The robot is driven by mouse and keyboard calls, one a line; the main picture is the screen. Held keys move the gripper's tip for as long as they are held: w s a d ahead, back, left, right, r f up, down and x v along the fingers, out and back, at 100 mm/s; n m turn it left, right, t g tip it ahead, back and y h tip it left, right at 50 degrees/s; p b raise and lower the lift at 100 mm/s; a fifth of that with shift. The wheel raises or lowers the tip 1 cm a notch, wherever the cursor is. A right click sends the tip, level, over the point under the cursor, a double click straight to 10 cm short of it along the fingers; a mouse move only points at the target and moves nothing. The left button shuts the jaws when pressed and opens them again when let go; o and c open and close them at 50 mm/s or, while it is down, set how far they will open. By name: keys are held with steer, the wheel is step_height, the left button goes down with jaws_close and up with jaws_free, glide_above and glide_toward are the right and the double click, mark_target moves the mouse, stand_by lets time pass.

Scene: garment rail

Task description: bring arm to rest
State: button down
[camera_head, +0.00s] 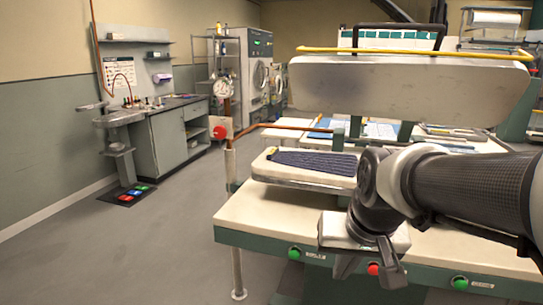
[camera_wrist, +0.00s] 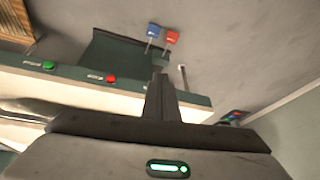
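My arm reaches in from the right of the head view, and my gripper (camera_head: 385,275) points downward at the front of the pressing machine (camera_head: 265,215). In the wrist view my gripper (camera_wrist: 160,80) shows as dark fingers meeting in one narrow shape, with nothing between them. The gripper hangs near the front edge of the white worktop, with its tips by the red button (camera_head: 373,268). A dark blue striped garment (camera_head: 315,161) lies flat on the press pad (camera_head: 285,177), behind and apart from my gripper.
The raised press head (camera_head: 400,90) with a yellow bar hangs above the pad. A copper pipe and gauge (camera_head: 222,89) stand at the machine's left. Blue and red pedals (camera_wrist: 163,34) show on the floor in the wrist view.

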steer(key=s+d+r+n, duration=0.1)
steer(key=s+r, duration=0.1)
steer(key=s, duration=0.8)
step_height(320, 180, up, 22)
steer(key=p, duration=2.1)
steer(key=shift+s+f+t+h+p, duration=0.2)
steer(key=shift+t+h+p, duration=0.1)
steer(key=shift+t+p, duration=0.1)
